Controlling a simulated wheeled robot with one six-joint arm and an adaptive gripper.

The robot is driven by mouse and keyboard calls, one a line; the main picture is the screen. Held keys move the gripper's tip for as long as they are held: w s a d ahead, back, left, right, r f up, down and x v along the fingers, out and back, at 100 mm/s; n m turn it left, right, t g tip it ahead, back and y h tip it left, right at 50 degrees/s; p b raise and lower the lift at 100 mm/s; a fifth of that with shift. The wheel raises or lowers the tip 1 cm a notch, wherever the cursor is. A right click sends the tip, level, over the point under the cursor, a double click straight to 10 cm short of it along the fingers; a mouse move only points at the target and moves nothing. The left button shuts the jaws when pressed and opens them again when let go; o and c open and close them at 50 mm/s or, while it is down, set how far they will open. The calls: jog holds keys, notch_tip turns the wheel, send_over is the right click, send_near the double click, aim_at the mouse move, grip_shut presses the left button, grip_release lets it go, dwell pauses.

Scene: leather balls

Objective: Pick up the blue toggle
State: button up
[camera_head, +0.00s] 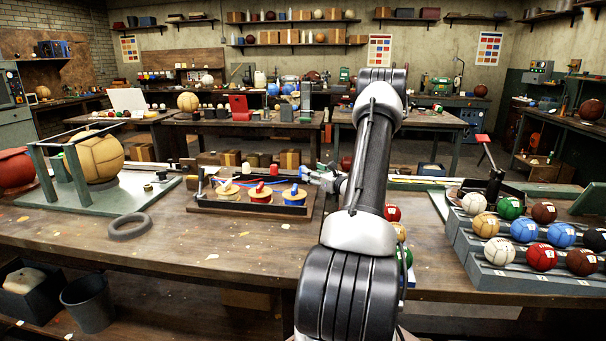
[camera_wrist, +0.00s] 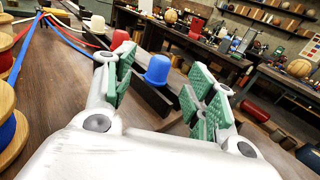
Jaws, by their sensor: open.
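The blue toggle (camera_wrist: 157,69) is a rounded blue cap on a dark rail (camera_wrist: 152,96) in the wrist view. It shows between the green pads of my gripper (camera_wrist: 160,84), which is open and empty. The toggle appears a little beyond the fingertips, and I see no contact. In the head view the blue toggle (camera_head: 291,173) is at the right end of a row on the board, and my gripper (camera_head: 325,179) is just to its right. A red toggle (camera_wrist: 119,38) and a white toggle (camera_wrist: 97,24) follow along the rail.
Wooden spools (camera_head: 259,196) with coloured thread sit in front of the toggles on a dark board (camera_head: 215,206). Strands run leftward from them. A ball rack (camera_head: 480,262) stands at the right. A dark ring (camera_head: 129,227) lies left, and the bench front is mostly clear.

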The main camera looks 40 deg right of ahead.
jog(key=shift+w+d+f, duration=0.2)
jog(key=shift+w+d, duration=0.1)
jog(key=shift+d, duration=0.05)
jog(key=w, duration=0.7)
jog(key=shift+d+f, duration=0.1)
jog(key=shift+f, duration=0.05)
jog(key=c, duration=1.1)
